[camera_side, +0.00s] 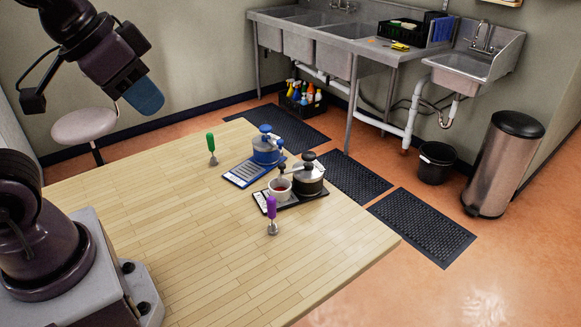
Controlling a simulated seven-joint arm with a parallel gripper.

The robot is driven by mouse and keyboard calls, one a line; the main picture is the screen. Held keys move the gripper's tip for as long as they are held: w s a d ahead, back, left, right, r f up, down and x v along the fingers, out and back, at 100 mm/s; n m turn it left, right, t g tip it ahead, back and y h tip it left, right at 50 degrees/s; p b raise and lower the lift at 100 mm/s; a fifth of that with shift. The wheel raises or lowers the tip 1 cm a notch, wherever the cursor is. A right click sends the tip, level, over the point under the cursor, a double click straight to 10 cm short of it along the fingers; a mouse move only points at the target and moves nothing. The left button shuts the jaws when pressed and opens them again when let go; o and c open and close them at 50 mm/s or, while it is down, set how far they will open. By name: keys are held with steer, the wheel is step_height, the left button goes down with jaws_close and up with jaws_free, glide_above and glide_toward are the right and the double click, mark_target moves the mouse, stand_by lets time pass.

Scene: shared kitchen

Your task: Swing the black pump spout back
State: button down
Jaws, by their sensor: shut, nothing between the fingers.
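The black pump (309,178) has a dark and metallic round body with a black knob on top. It stands on a black tray (292,204) near the table's right edge. Its black spout (283,169) points left, above a white cup (279,190) with something red inside. The blue pump (266,150) stands just behind on a blue tray (240,176). My gripper (146,99), with blue fingers, hangs high at the upper left. It is shut and empty, well away from both pumps.
A purple-handled tool (272,213) stands in front of the black tray, and a green-handled tool (211,146) stands left of the blue tray. The table's left and front areas (200,240) are clear. Sinks, floor mats and a trash bin (502,165) are beyond the table.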

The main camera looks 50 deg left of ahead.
steer(key=c, duration=1.8)
jaws_free()
steer(key=o, duration=0.4)
steer(key=shift+f, duration=0.1)
steer(key=shift+c, duration=0.2)
steer(key=o, duration=0.4)
steer(key=shift+w+a+f+g, duration=0.25)
steer(key=shift+w+f+g, duration=0.45)
steer(key=shift+f, duration=0.2)
steer(key=n+g, duration=0.4)
steer(key=n, duration=0.6)
glide_toward(282, 164)
step_height(282, 164, down, 9)
steer(key=shift+w+r, duration=0.1)
jaws_close()
